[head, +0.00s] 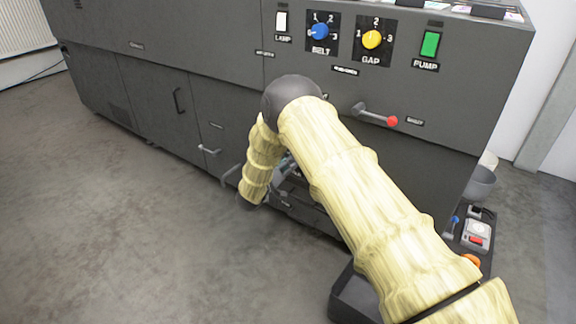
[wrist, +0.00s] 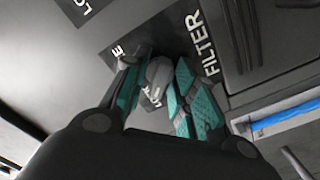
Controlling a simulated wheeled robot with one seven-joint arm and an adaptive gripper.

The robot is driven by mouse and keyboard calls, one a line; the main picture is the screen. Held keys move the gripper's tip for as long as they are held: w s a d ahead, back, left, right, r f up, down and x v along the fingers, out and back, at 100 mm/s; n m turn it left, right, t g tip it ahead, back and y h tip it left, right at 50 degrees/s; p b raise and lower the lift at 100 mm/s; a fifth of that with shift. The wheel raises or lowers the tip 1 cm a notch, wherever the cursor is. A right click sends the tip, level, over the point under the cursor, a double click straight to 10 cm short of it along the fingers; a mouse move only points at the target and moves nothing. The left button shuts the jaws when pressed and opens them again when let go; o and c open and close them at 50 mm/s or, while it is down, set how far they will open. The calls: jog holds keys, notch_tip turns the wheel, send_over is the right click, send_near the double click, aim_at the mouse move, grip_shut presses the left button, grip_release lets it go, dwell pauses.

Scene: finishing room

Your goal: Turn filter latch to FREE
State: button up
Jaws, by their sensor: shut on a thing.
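The filter latch (wrist: 156,78) is a small grey knob in the wrist view, on the dark machine front beside the FILTER label (wrist: 203,46). My gripper (wrist: 158,84) is shut on it, with one teal-padded finger on each side. A label starting with LO (wrist: 80,6) shows at the top left. Another label, mostly covered by a finger, shows only its last letter, E (wrist: 116,50). I cannot tell which label the latch points to. In the head view my own arm hides the latch and most of my gripper.
The long grey machine (head: 230,100) fills the back. Handles stick out of its front, one with a red knob (head: 392,121). The BELT dial (head: 320,32), GAP dial (head: 372,39) and green PUMP switch (head: 430,45) sit above. Floor at left is clear. A blue bar (wrist: 285,121) shows at the wrist view's right.

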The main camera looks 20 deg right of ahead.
jog(key=m+p, duration=0.7)
jog(key=m, duration=1)
jog(key=shift+p, duration=0.4)
jog(key=shift+m, duration=0.4)
jog(key=o, duration=0.7)
jog(key=v, duration=1.2)
